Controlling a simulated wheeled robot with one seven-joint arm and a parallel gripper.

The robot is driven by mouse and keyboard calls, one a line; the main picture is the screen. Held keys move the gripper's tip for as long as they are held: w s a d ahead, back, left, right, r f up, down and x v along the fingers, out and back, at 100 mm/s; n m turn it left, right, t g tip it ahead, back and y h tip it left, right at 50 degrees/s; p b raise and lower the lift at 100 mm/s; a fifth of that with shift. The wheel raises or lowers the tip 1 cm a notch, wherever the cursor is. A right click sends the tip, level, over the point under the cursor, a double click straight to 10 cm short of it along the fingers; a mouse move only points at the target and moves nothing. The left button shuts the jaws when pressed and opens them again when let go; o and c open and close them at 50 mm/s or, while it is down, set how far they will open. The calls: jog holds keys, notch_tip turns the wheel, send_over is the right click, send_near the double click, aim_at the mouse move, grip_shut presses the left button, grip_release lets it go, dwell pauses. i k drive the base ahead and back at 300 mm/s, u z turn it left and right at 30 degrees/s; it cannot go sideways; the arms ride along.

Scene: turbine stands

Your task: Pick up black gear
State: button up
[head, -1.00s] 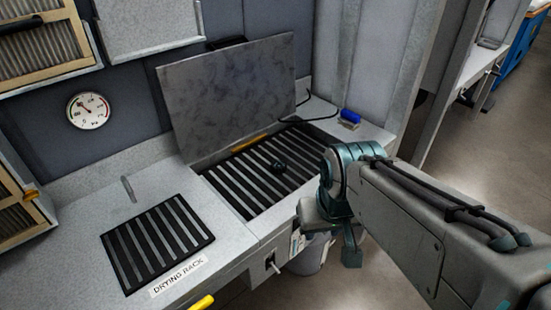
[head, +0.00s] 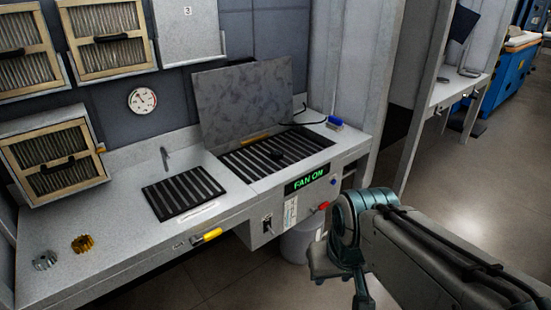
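The black gear (head: 277,155) is a small dark shape on the black slatted grate (head: 240,160) in the bench top, in front of the raised grey lid. It is hard to make out against the dark slats. My gripper (head: 340,283) is at the lower right, in front of the bench and well apart from the gear. It is seen from behind, and its fingertips are not clear. I see nothing held in it.
A smaller drying rack (head: 185,192) lies left of the grate. A gold gear (head: 83,243) and a silver gear (head: 45,260) lie at the bench's left. The grey lid (head: 245,100) stands up behind the grate. Open floor (head: 450,200) is at the right.

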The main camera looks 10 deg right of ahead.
aim_at(276, 154)
jog(key=z, duration=0.65)
jog(key=i, duration=0.85)
jog(key=z, duration=0.7)
jog(key=i, duration=1.35)
jog(key=u, duration=1.1)
jog(key=i, duration=0.9)
jog(key=u, duration=0.85)
